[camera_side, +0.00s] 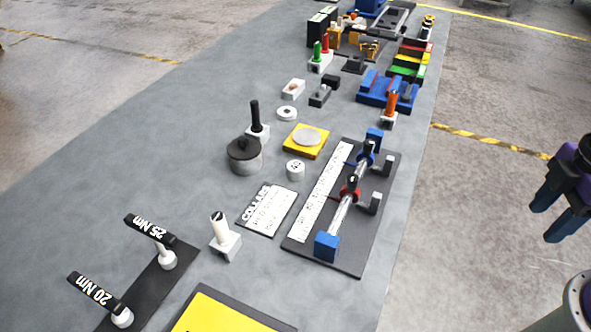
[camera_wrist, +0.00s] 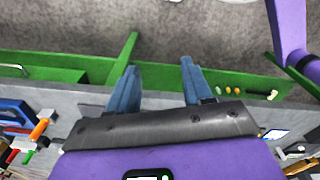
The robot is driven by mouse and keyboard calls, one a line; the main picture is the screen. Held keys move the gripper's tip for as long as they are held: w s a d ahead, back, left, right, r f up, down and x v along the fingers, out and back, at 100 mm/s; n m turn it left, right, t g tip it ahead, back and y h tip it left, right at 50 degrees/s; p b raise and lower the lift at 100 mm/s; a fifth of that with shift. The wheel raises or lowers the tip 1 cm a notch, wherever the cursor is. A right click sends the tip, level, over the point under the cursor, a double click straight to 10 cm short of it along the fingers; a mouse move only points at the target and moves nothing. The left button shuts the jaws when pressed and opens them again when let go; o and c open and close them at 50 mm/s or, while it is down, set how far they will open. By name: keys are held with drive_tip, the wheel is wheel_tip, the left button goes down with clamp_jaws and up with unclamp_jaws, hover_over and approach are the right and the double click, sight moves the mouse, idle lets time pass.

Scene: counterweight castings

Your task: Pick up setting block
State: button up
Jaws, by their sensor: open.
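I cannot tell for sure which piece is the setting block. Small block-like pieces on the grey table include a white block with a brown spot (camera_side: 293,88), a dark grey block (camera_side: 319,95) and a white cylinder (camera_side: 295,169). My gripper (camera_side: 549,222) hangs at the right edge of the side view, beyond the table's right edge and apart from all these pieces. Its two blue fingers are spread with nothing between them. The wrist view shows the same open fingers (camera_wrist: 160,64) over a green rail and the concrete floor.
A black plate with a shaft fixture (camera_side: 360,240) lies near the table's right edge. A "COLLAR" label plate (camera_side: 268,209), a yellow pad with a grey disc (camera_side: 305,141) and torque tools (camera_side: 165,258) stand around it. Coloured racks (camera_side: 410,62) crowd the far end. The left table side is clear.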

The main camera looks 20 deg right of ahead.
drive_tip(key=o, duration=0.4)
drive_tip(key=shift+o, duration=0.2)
drive_tip(key=w+a+r+n, duration=0.1)
drive_tip(key=w+a+r, duration=0.2)
drive_tip(key=w+a, duration=0.65)
drive_tip(key=w+a+r+n, duration=0.1)
drive_tip(key=w+a+r, duration=0.1)
drive_tip(key=w+a, duration=0.8)
drive_tip(key=n, duration=0.3)
hover_over(296, 166)
wheel_tip(296, 166, down, 13)
drive_tip(key=shift+s+a+f, duration=0.1)
drive_tip(key=shift+f, duration=2.75)
